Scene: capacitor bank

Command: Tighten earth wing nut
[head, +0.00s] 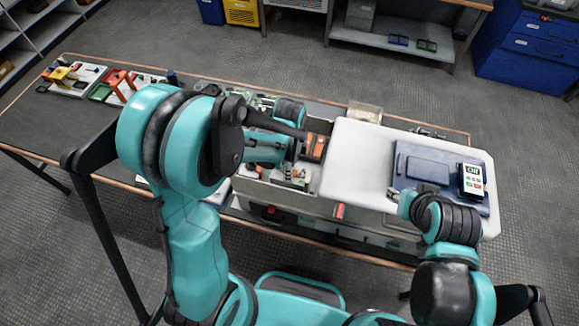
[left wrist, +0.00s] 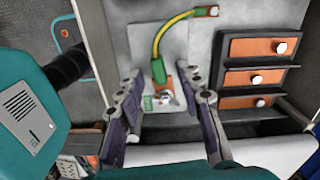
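In the left wrist view, the earth wing nut (left wrist: 166,98) looks like a small silvery piece on an orange-copper lug at the end of a yellow-green earth cable (left wrist: 172,33) with a green sleeve. My left gripper (left wrist: 163,82) is open. Its two fingers lie left and right of the nut in the picture, apart from it; how far above it they are I cannot tell. In the head view, the left arm reaches into the open cabinet (head: 330,186), and its wrist hides the nut. My right gripper (head: 394,194) is small and partly hidden near the blue mat; its fingers are unclear.
Orange blocks with white knobs (left wrist: 258,47) stand right of the nut, beside a grey wall. A blue mat (head: 480,203) on the white cabinet top holds a meter (head: 472,180). Coloured parts lie on trays (head: 80,78) at the bench's left end.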

